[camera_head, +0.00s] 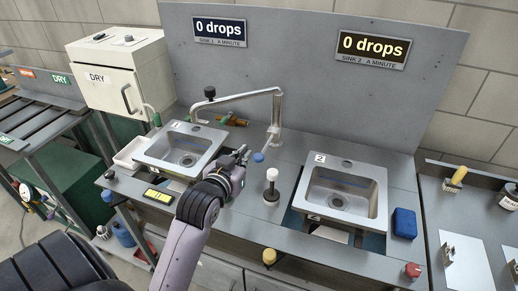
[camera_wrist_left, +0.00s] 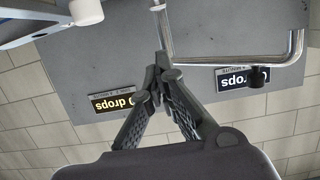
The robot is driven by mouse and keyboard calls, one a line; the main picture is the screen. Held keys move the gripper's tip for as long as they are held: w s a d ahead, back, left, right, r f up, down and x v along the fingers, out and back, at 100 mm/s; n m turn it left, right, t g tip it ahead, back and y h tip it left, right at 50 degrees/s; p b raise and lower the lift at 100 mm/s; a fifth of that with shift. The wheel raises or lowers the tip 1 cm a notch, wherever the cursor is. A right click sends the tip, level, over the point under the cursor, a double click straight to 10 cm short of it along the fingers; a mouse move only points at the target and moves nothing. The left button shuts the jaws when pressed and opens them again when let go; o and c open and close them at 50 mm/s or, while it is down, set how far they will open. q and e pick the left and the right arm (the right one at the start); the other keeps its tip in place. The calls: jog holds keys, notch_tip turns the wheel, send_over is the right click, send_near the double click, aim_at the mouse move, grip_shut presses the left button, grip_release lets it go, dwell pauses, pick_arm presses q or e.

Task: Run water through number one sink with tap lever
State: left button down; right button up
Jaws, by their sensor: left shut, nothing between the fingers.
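Sink 1 (camera_head: 178,150) is a steel basin at the left of the counter, marked with a "1" label. A short lever with a blue tip (camera_head: 258,157) hangs low at the tap. My left gripper (camera_head: 243,153) is shut and empty, just left of the blue tip; contact is unclear. In the left wrist view, the closed fingertips (camera_wrist_left: 164,66) point toward the tap pipe (camera_wrist_left: 163,30). My right gripper is not in view.
Sink 2 (camera_head: 343,190) is at the right. A white-topped bottle (camera_head: 271,187) stands between the sinks, close to my gripper. Both displays, sink 1 (camera_head: 219,30) and sink 2 (camera_head: 373,47), read 0 drops. A blue sponge (camera_head: 404,223) lies right of sink 2.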

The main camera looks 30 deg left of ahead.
pick_arm(q)
jog(key=w+a+f+p, duration=0.2)
jog(key=w+f, duration=0.4)
jog(key=w, duration=0.3)
jog(key=shift+w+f+p, duration=0.25)
jog(key=shift+f+p, duration=0.05)
jog(key=shift+p, duration=0.15)
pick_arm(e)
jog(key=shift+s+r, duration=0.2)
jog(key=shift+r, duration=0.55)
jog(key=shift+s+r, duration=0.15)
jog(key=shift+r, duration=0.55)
pick_arm(q)
jog(key=shift+a, duration=0.1)
